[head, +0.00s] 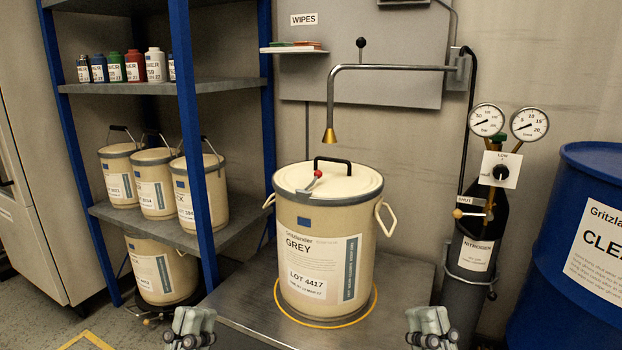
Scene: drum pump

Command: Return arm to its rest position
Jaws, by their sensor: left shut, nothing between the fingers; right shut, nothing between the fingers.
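A grey pipe arm (395,68) reaches left from a bracket on the wall panel and bends down to a brass nozzle (329,136). The nozzle hangs above the closed lid of a cream drum labelled GREY (318,250), apart from it. A black knob (361,43) on a short stem stands just above the pipe. My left gripper (190,328) is shut and empty at the bottom edge, left of the drum. My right gripper (431,328) is shut and empty at the bottom edge, right of the drum. Both are well below the pipe arm.
The drum stands inside a yellow ring on a metal table (410,278). A nitrogen cylinder (474,250) with two gauges and a blue barrel (565,260) stand at right. A blue-framed shelf (150,87) with bottles and pails is at left. A small WIPES shelf (292,50) is behind.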

